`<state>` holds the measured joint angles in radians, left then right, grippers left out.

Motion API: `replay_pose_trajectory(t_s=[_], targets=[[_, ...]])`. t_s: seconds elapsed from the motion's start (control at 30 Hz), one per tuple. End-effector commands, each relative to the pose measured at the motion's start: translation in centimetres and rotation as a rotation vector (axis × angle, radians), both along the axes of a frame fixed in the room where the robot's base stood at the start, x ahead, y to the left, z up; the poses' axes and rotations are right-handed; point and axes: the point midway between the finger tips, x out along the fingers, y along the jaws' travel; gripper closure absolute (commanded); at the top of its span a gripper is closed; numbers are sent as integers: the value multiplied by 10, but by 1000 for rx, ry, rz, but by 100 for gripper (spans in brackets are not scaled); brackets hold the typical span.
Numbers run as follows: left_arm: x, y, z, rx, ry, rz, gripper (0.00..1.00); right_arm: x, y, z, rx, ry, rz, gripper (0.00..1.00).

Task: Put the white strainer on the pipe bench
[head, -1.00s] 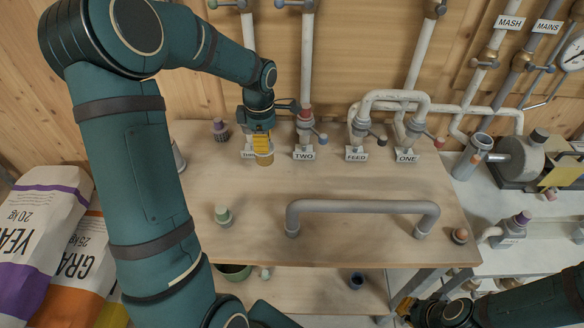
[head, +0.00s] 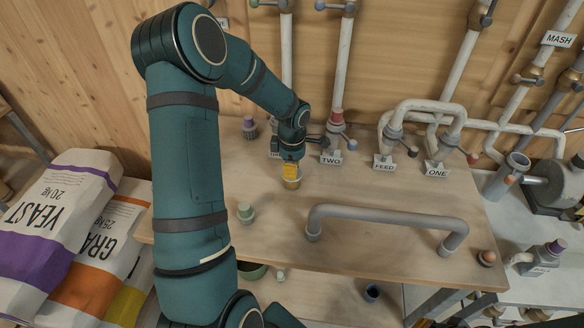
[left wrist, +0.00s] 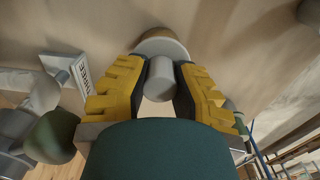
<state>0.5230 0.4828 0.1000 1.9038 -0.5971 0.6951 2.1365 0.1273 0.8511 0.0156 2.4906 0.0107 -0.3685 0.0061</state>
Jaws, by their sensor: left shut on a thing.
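My left gripper (head: 291,172) points down over the back of the wooden pipe bench (head: 370,195), in front of the pipe label left of TWO. In the left wrist view its yellow fingers (left wrist: 160,85) are shut on the pale grey-white knob of a small piece with a wider tan rim, which looks like the white strainer (left wrist: 160,80). In the head view only the strainer's lower rim (head: 292,184) shows below the fingers. I cannot tell whether it touches the bench top. My right gripper is out of view.
A grey bridge pipe (head: 388,214) stands across the bench front. Sacks (head: 65,220) lie at left.

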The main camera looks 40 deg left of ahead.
Motion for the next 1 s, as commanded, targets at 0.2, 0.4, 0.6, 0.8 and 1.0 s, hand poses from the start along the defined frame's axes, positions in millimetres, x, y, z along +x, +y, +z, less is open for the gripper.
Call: replay_pose_trajectory(t_s=[0.2, 0.4, 0.6, 0.8, 1.0], targets=[[0, 0, -2, 0, 0, 0, 56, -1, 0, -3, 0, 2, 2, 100], [0, 0, -2, 0, 0, 0, 51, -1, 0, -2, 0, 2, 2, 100], [0, 0, 1, 0, 0, 0, 51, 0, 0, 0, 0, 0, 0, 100], [1, 0, 29, 2, -3, 1, 51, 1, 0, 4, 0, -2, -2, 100], [1, 0, 72, 3, -4, 0, 51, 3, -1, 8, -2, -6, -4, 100]])
